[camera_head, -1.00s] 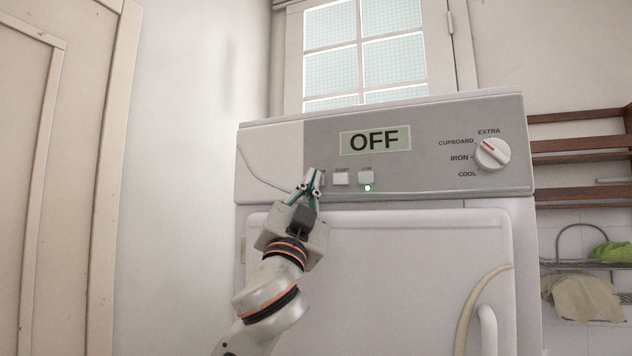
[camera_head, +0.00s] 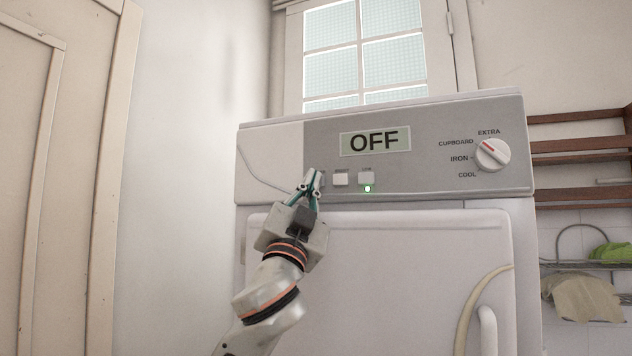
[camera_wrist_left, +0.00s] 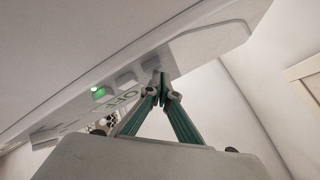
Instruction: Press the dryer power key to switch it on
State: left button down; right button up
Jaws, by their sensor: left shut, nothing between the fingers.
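The white dryer (camera_head: 420,250) faces me, and its display (camera_head: 375,140) reads OFF. Below the display is a row of small pale keys: a right key (camera_head: 366,178), a middle key (camera_head: 341,179) and a left one mostly hidden behind my fingers. The key labels are too small to read, so I cannot tell which is the power key. A small green light (camera_head: 367,188) glows under the right key. My left gripper (camera_head: 312,176) is shut and empty, its tips at the left key. In the left wrist view the fingertips (camera_wrist_left: 161,84) are close to the panel; contact is unclear.
A round dial (camera_head: 492,154) sits at the panel's right end. A curved door handle (camera_head: 487,332) is below. A wooden rack (camera_head: 580,145) and a wire shelf (camera_head: 590,264) stand to the right. A plain wall (camera_head: 190,170) is on the left.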

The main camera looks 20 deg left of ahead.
pick_arm(q)
jog(key=shift+w, duration=0.35)
dwell(0.3)
jog(key=shift+s+f, duration=0.15)
jog(key=shift+s, duration=0.05)
dwell(0.5)
jog(key=s+p, duration=0.1)
jog(key=s, duration=0.5)
jog(key=shift+d, duration=0.15)
dwell(0.6)
